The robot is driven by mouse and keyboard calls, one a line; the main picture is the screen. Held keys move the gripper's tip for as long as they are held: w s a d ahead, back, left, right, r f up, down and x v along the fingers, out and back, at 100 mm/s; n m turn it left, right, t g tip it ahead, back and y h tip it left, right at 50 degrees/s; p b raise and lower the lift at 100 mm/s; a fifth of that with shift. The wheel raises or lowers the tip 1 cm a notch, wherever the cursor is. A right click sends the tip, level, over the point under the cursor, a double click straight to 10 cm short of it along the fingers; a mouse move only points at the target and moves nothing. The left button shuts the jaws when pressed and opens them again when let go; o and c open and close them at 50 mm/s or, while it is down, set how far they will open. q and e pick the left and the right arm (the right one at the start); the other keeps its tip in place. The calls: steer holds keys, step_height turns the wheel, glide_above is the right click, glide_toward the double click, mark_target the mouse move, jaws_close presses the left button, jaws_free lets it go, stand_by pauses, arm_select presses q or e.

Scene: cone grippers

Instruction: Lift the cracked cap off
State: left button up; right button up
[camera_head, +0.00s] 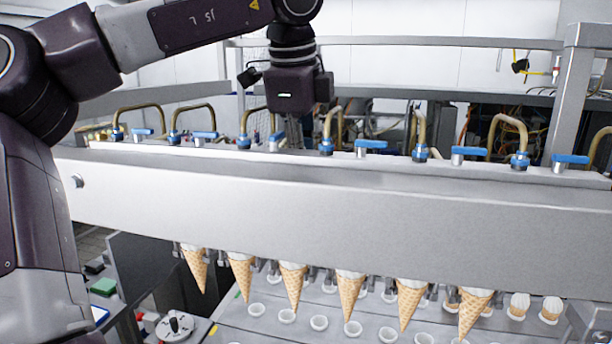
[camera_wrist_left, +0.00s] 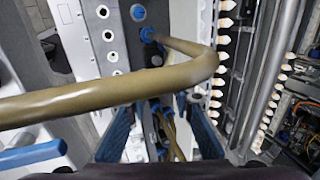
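My left gripper (camera_head: 291,132) hangs fingers-down at the steel beam (camera_head: 340,200); its fingertips are partly hidden. In the left wrist view my left gripper (camera_wrist_left: 160,115) has its two blue-padded fingers apart, with hose fittings visible between and beyond them. A thick tan hose (camera_wrist_left: 110,92) crosses close in front of that camera. Several waffle cones (camera_head: 349,290) hang in a row under the beam with pale tops. I cannot pick out a cracked cap in either view. My right gripper is not in view.
Blue valve handles (camera_head: 371,144) and bent tan hoses (camera_head: 508,125) line the beam's top, close around my left gripper. A steel frame rail (camera_head: 440,43) runs behind. White cups (camera_head: 319,323) sit in the tray below. Smaller filled cones (camera_head: 551,307) stand at the right.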

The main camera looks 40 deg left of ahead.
arm_select(q)
steer(key=shift+d, duration=0.1)
steer(key=shift+c, duration=0.2)
steer(key=c, duration=0.4)
steer(key=shift+r, duration=0.1)
jaws_close()
step_height(320, 180, up, 10)
steer(key=shift+f, duration=0.2)
stand_by(0.6)
